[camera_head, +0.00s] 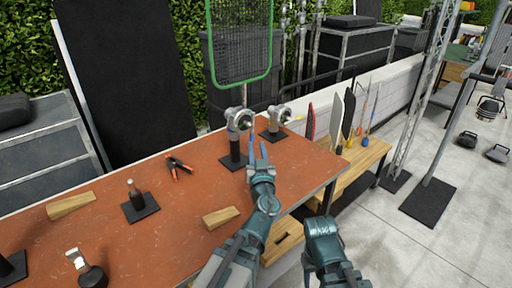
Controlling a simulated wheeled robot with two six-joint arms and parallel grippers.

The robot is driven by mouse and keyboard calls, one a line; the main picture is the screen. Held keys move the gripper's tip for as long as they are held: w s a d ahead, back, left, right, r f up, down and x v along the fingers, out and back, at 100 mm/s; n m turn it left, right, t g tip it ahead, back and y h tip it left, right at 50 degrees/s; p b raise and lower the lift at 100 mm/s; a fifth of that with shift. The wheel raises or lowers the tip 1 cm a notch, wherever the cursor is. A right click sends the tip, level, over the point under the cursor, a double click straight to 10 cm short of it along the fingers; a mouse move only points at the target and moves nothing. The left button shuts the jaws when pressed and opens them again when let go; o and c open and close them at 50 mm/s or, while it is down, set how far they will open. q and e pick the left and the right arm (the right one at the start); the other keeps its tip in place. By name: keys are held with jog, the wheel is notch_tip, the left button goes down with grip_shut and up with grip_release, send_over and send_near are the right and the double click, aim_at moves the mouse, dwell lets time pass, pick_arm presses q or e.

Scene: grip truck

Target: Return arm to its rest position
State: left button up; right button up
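My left arm reaches up from the bottom middle over the right part of the red-brown table (95,227). Its gripper (257,150) points away from me, with its two thin bluish fingers apart and nothing seen between them. The fingers are close to a metal clamp head on a black stand (236,148) in the picture; I cannot tell whether they touch it. My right arm (325,245) shows only as a teal link at the bottom, right of the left arm; its gripper is not seen.
On the table are a second clamp stand (274,123), orange-handled pliers (178,167), wooden wedges (70,205) (221,217) and a black post on a plate (139,203). A green-framed net (239,40) stands behind.

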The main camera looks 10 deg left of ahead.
pick_arm(q)
jog(key=s+a+f+g+y+p, duration=0.15)
jog(key=s+f+g+p, duration=0.25)
jog(key=s+f+g, duration=0.6)
jog(key=s+d+f+m+g+h+p, duration=0.2)
jog(key=s+d+f+m+g+h, duration=0.5)
jog(key=s+d, duration=0.5)
jog(key=shift+s+d+f+g, duration=0.25)
jog(key=shift+s+f+g, duration=0.65)
jog(key=shift+s+f, duration=0.1)
